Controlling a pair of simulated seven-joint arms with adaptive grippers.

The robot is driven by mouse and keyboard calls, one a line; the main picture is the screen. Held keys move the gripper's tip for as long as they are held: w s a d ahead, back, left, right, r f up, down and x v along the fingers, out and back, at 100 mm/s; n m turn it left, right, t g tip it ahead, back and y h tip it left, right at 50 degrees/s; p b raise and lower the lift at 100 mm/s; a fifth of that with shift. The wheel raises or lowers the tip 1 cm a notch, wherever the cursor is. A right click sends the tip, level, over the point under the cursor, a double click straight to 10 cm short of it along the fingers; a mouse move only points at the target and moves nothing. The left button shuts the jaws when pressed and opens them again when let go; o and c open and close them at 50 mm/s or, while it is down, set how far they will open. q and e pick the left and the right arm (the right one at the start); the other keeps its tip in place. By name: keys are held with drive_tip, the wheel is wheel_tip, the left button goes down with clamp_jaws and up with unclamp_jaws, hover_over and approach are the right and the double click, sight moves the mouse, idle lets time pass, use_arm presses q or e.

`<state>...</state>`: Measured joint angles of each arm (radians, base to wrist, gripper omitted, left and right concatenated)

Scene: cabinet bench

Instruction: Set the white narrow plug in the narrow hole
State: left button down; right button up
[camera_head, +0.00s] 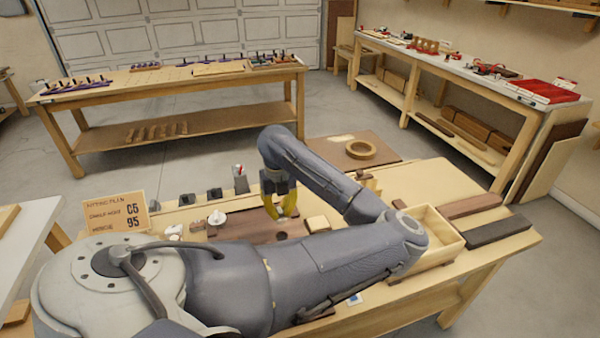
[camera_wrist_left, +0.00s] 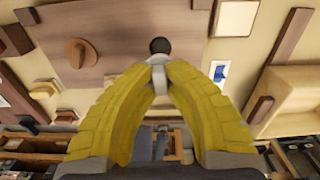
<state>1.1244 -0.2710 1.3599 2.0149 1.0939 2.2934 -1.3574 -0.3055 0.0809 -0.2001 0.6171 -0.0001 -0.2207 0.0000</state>
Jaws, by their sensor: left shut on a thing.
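My left gripper (camera_head: 284,210) has yellow fingers and is over the brown board (camera_head: 240,228). In the left wrist view its fingertips (camera_wrist_left: 160,66) are closed around a small pale piece (camera_wrist_left: 157,75), which looks like the white narrow plug. The fingers hide most of it. A dark round hole (camera_head: 281,236) shows in the board, just in front of the gripper. In the wrist view a dark round spot (camera_wrist_left: 160,45) lies just beyond the fingertips. I cannot tell whether the plug touches the board. My right gripper is not in view.
A round-capped knob (camera_head: 217,219) stands at the board's left, and a pale block (camera_head: 317,224) lies to its right. My arm hides the bench front.

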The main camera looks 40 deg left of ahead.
use_arm(q)
drive_tip(key=shift+d+r, duration=0.15)
drive_tip(key=shift+s+f+m, duration=0.1)
drive_tip(key=shift+f+m, duration=0.2)
drive_tip(key=shift+f, duration=2.85)
drive_tip(key=shift+f, duration=1.05)
idle(0.5)
drive_tip(key=c, duration=0.9)
unclamp_jaws()
drive_tip(key=shift+r, duration=0.1)
drive_tip(key=shift+r, duration=3.6)
